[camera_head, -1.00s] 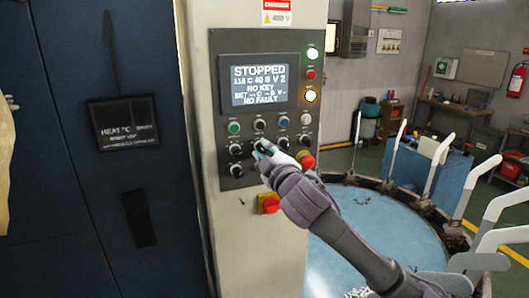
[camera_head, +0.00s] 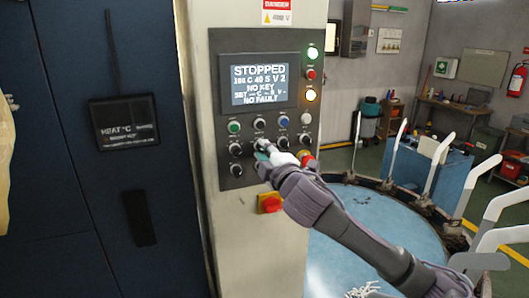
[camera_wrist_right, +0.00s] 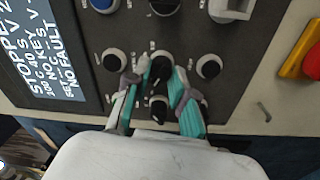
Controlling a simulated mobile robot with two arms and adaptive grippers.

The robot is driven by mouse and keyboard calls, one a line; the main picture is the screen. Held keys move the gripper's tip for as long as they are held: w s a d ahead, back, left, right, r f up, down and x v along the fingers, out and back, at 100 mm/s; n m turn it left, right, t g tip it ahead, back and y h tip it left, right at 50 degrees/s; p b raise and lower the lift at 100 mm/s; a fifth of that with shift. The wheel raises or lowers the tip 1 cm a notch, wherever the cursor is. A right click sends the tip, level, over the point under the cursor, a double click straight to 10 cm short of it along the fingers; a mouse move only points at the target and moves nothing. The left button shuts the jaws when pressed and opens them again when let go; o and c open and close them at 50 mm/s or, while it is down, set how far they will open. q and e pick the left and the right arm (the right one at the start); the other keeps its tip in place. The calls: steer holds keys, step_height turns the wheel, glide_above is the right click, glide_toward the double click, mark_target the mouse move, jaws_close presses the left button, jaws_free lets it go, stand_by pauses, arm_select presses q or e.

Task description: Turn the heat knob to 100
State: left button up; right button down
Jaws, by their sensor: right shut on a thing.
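The grey control panel (camera_head: 215,70) has a lit display (camera_head: 258,85) reading STOPPED, NO KEY and NO FAULT. Its second line shows a temperature that looks like 100 C, but the digits are blurred. My right gripper (camera_head: 264,149) is at the middle of the knob rows. In the right wrist view its teal-padded fingers (camera_wrist_right: 158,82) are shut on a black knob (camera_wrist_right: 160,66), one finger on each side. Another black knob (camera_wrist_right: 158,108) sits between the fingers nearer the palm. The small knob labels are not readable. My left gripper is out of view.
Close by are other black knobs (camera_wrist_right: 208,66), a blue button (camera_head: 283,121) and a red emergency button (camera_head: 306,159). A red-and-yellow switch (camera_head: 270,203) is below the panel.

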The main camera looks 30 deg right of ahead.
steer(key=shift+d+r, duration=0.1)
steer(key=shift+r, duration=0.1)
steer(key=c, duration=1.1)
jaws_free()
steer(key=shift+o, duration=0.7)
steer(key=shift+w+f, duration=0.15)
steer(key=shift+f, duration=0.05)
steer(key=shift+s, duration=0.3)
steer(key=v, duration=1.1)
steer(key=shift+s, duration=0.15)
